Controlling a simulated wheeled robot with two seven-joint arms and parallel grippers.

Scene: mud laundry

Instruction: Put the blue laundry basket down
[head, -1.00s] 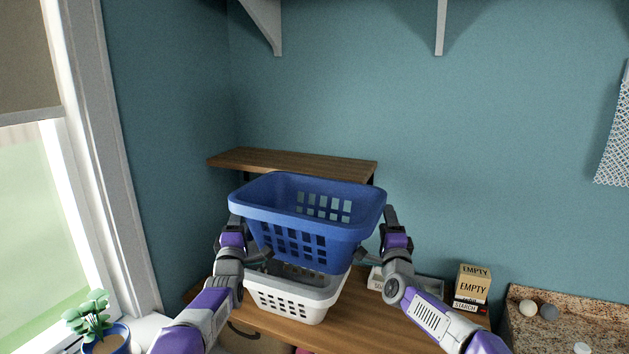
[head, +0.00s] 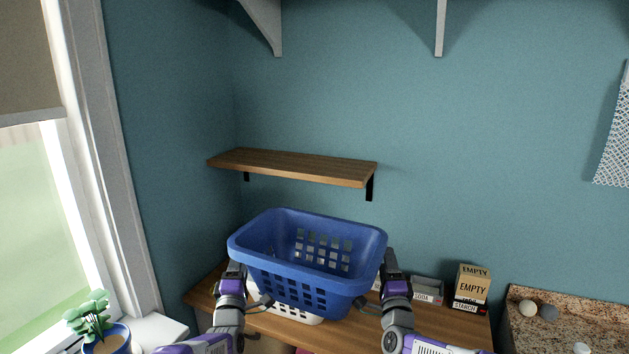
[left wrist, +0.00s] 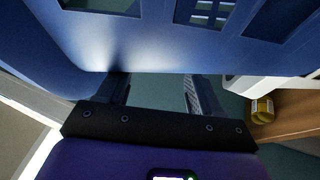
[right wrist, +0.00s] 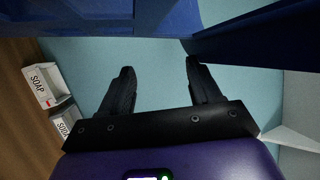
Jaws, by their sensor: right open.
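The blue laundry basket (head: 310,285) sits upright over the white basket (head: 298,316) on the wooden counter, hiding most of it. Whether it rests fully in the white basket is hard to tell. My left gripper (head: 248,287) is at its left side and my right gripper (head: 377,285) at its right side. In the right wrist view my right gripper (right wrist: 160,75) has its fingers spread with only wall between them, below the blue basket. In the left wrist view my left gripper (left wrist: 158,85) also has its fingers apart, with nothing seen between them; their tips are partly hidden by the blue basket.
A wooden shelf (head: 295,167) is on the wall behind the basket. Small boxes, including an EMPTY box (head: 473,285) and a soda box (head: 428,291), stand on the counter (head: 340,335) to the right. A potted plant (head: 93,318) is at the lower left by the window.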

